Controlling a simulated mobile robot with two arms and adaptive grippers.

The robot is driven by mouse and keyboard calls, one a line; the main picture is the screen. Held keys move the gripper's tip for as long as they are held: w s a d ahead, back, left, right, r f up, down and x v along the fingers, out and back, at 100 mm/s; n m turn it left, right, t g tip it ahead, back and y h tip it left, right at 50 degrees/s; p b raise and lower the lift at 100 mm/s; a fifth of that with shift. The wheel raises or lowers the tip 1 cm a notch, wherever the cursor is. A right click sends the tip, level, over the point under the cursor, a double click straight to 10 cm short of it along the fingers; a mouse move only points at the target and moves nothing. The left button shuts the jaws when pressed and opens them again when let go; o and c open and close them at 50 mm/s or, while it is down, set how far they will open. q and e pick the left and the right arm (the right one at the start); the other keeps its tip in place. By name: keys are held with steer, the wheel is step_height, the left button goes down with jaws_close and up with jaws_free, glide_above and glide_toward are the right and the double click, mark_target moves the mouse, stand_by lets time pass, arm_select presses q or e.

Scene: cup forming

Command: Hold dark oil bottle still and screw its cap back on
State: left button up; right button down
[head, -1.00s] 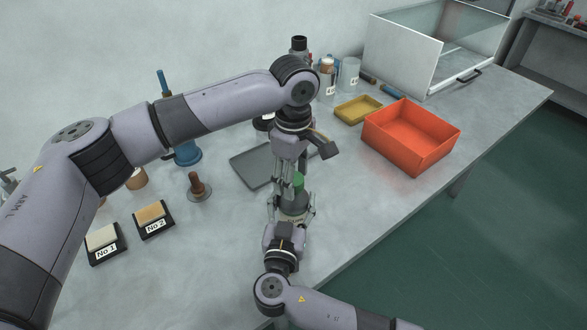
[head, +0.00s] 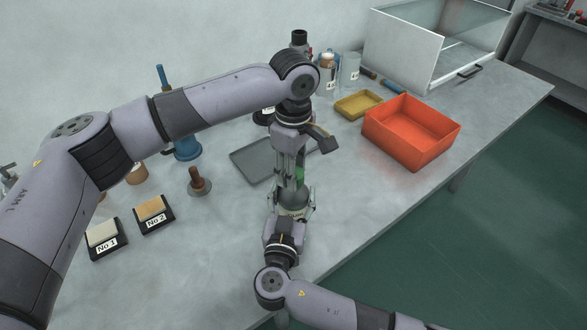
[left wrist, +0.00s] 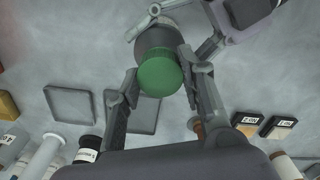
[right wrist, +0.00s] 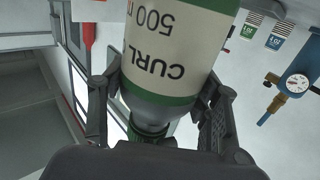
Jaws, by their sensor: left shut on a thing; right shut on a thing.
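The dark oil bottle (head: 293,200) stands upright near the table's front edge, half hidden by my grippers. Its white label with "CURL 500" and green bands (right wrist: 170,45) shows in the right wrist view. My right gripper (head: 291,206) is shut around the bottle's body from the front. The green cap (left wrist: 160,76) sits at the bottle's top in the left wrist view; it also shows in the head view (head: 300,176). My left gripper (head: 291,178) points down from above, shut on the cap with a finger on each side. Whether the threads are engaged is hidden.
A grey tray (head: 250,168) lies behind the bottle. An orange bin (head: 405,150) and a yellow tray (head: 357,105) stand back right. A brown-handled stamp (head: 199,184) and black-based blocks No.1 (head: 104,238) and No.2 (head: 151,213) stand left. The table right of the bottle is clear.

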arm_select(q)
steer(key=m, duration=1)
steer(key=shift+m, duration=0.3)
steer(key=m, duration=1.6)
steer(key=shift+f+m, duration=0.1)
steer(key=shift+m, duration=0.3)
steer(key=m, duration=0.8)
steer(key=shift+m, duration=0.4)
steer(key=m, duration=0.4)
steer(key=o, duration=1.3)
steer(key=shift+c, duration=0.2)
